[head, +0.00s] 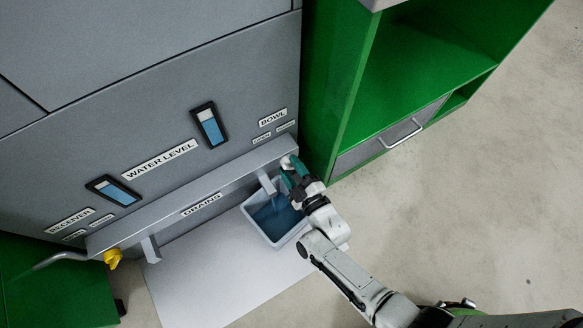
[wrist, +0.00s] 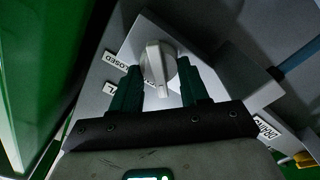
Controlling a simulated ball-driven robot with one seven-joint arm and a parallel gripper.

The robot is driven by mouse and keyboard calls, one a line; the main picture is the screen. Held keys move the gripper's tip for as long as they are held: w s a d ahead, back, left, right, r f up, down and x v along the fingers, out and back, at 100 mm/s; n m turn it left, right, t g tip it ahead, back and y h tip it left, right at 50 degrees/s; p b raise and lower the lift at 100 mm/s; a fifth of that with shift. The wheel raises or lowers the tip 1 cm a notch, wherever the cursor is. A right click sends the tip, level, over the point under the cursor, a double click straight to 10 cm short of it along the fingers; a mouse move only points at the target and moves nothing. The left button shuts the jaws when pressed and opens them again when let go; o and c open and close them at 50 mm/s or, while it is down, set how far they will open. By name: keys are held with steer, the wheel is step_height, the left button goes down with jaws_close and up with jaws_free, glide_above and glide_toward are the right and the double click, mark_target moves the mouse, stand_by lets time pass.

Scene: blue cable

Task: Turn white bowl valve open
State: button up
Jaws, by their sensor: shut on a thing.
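The white bowl valve (wrist: 157,63) is a round knob with a raised ridge, on the grey drain panel's end face. In the wrist view its ridge runs almost straight up and down. My gripper (wrist: 158,84) has its dark green fingers on either side of the knob, shut on it. In the head view my gripper (head: 293,172) is at the right end of the grey drains ledge (head: 235,178), below the BOWL label (head: 272,118). There the fingers mostly hide the valve.
A grey bin (head: 250,228) with blue liquid stands under the right spout (head: 266,184), on a pale mat (head: 200,275). A yellow valve (head: 112,258) is at the ledge's left end. A green cabinet (head: 340,80) stands close on the right. Floor at right is clear.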

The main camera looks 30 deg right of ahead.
steer(key=o, duration=1)
steer(key=s+p, duration=0.2)
steer(key=s, duration=0.9)
steer(key=shift+w, duration=0.2)
